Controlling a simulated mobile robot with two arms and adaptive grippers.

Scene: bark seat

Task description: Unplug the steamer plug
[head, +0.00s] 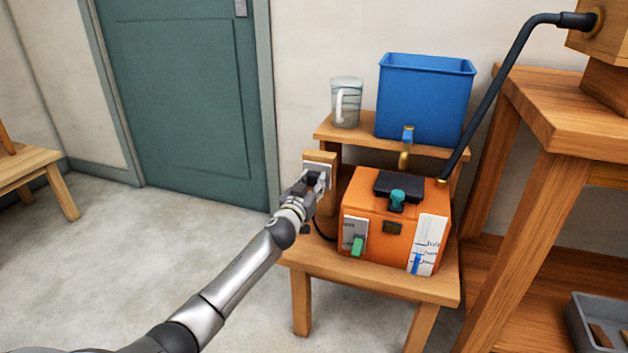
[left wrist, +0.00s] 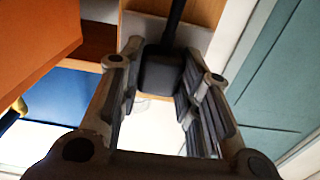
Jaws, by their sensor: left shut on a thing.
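The steamer (head: 381,226) is an orange box with a dark lid, a green switch and a marked gauge, standing on a low wooden stand. A pale socket plate (head: 324,168) on a wooden block is left of it. My left gripper (head: 318,181) is at this plate and partly covers it. In the left wrist view, the left gripper (left wrist: 165,95) is shut on the dark steamer plug (left wrist: 161,72), whose black cord (left wrist: 176,22) runs to the top of the picture. I cannot tell whether the plug sits in the socket. My right gripper is not in view.
A blue tank (head: 424,98) and a clear jug (head: 346,102) stand on the shelf behind the steamer. A black hose (head: 500,82) rises to a wooden box at the right. A tall wooden table (head: 560,118) stands right. The floor at left is clear before a green door (head: 180,95).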

